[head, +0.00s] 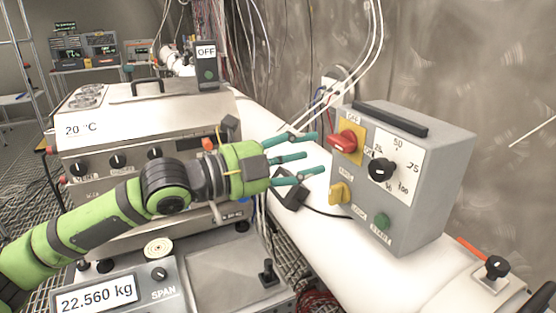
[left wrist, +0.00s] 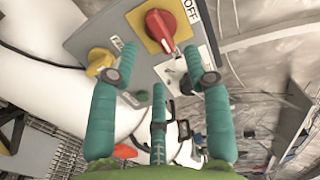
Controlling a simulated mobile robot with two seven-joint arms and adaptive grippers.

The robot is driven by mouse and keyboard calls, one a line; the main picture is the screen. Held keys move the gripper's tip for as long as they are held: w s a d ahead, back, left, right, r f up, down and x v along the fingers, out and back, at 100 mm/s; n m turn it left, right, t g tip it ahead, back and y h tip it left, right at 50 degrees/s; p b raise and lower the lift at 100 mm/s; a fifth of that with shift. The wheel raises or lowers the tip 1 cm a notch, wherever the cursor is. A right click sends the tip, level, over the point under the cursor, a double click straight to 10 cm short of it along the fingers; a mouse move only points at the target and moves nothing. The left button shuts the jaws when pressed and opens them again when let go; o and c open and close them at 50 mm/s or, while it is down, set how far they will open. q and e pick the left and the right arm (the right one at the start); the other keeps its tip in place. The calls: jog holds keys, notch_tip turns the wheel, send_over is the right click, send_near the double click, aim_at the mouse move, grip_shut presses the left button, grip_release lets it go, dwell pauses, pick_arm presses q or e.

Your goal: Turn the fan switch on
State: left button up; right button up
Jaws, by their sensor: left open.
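A grey control box (head: 432,190) stands on the white pipe at the right. Its front has a red rotary switch (head: 343,141) on a yellow plate, with an OFF label above it. A yellow knob (head: 340,193) sits below, beside a small label I cannot read clearly. My left gripper (head: 318,155), with teal fingers, is open and empty just left of the box, pointing at its front. In the left wrist view the red switch (left wrist: 161,27) lies beyond the fingers (left wrist: 163,78), and the yellow knob (left wrist: 101,61) is behind the left fingertip. I see no finger touching either. My right gripper is not visible.
The box also carries a black dial (head: 378,168) and a green button (head: 382,221). A steel oven-like unit (head: 110,130) and a scale (head: 95,297) stand left, near my left arm. A small OFF box (head: 207,75) is behind. A curved metal wall rises at right.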

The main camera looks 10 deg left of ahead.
pick_arm(q)
jog(key=shift+v, duration=2.65)
